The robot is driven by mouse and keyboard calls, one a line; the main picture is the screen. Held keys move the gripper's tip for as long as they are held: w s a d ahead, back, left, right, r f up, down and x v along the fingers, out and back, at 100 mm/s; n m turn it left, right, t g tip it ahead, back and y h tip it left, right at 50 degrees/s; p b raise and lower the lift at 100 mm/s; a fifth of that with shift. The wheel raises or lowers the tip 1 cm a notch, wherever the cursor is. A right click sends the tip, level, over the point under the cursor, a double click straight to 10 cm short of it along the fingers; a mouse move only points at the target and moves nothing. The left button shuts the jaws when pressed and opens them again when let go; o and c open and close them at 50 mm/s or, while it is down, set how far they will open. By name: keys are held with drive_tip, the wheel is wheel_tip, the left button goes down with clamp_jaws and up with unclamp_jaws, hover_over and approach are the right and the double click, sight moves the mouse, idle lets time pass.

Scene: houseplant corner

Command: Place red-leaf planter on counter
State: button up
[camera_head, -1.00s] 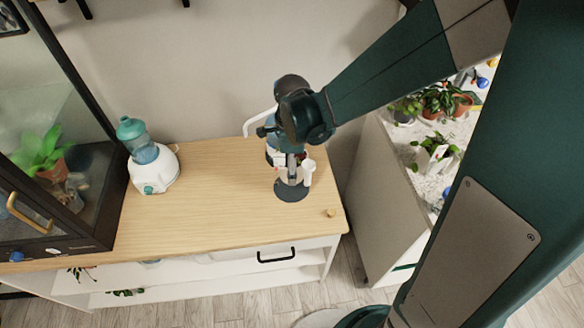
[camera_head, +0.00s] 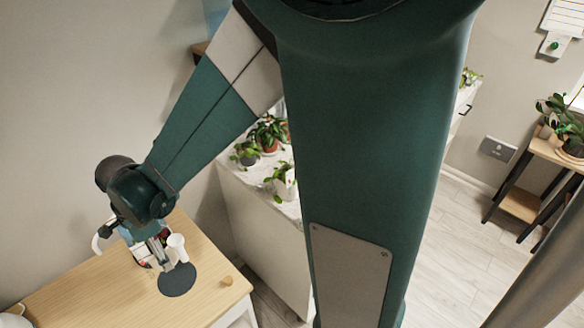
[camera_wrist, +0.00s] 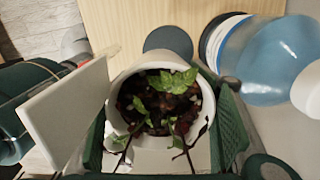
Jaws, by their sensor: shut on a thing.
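The planter (camera_wrist: 168,82) is a round white pot with dark soil, green leaves and some dark reddish leaves and stems. In the wrist view it sits between the two fingers of my gripper (camera_wrist: 158,125), which is shut on it. In the head view my gripper (camera_head: 158,252) is low over the wooden top (camera_head: 110,290), beside a dark round disc (camera_head: 177,281). The planter is mostly hidden there, and I cannot tell whether its base touches the wood. A separate pale stone-topped counter (camera_head: 262,185) stands behind and to the right.
Several potted plants (camera_head: 268,135) crowd the stone top. A small white cup-like thing (camera_head: 177,243) is close by my gripper. A clear blue container (camera_wrist: 258,60) lies right of the planter in the wrist view.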

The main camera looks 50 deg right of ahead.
wheel_tip(320, 180, up, 12)
drive_tip(key=shift+r, duration=0.2)
drive_tip(key=shift+w+d+r, duration=0.1)
drive_tip(key=shift+d+r, duration=0.1)
drive_tip(key=shift+d, duration=0.05)
drive_tip(key=w+d+m+p, duration=0.2)
drive_tip(key=w+d+p, duration=0.15)
drive_tip(key=d, duration=1.15)
drive_tip(key=w+d+m+p, duration=0.2)
drive_tip(key=d+p, duration=0.2)
drive_tip(key=d, duration=1.1)
drive_tip(key=s+d+m+p, duration=0.25)
drive_tip(key=s+d, duration=0.25)
drive_tip(key=d, duration=0.9)
drive_tip(key=s+d+m+p, duration=0.1)
drive_tip(key=s+d+p, duration=0.4)
drive_tip(key=d, duration=0.9)
drive_tip(key=shift+s+d+f+b, duration=0.1)
drive_tip(key=shift+s+f+b, duration=0.05)
drive_tip(key=shift+f, duration=0.7)
drive_tip(key=shift+s+d+f+b, duration=0.1)
drive_tip(key=shift+f, duration=0.8)
drive_tip(key=shift+s+d+f+b, duration=0.1)
drive_tip(key=shift+s+f+b, duration=0.05)
drive_tip(key=shift+f, duration=0.7)
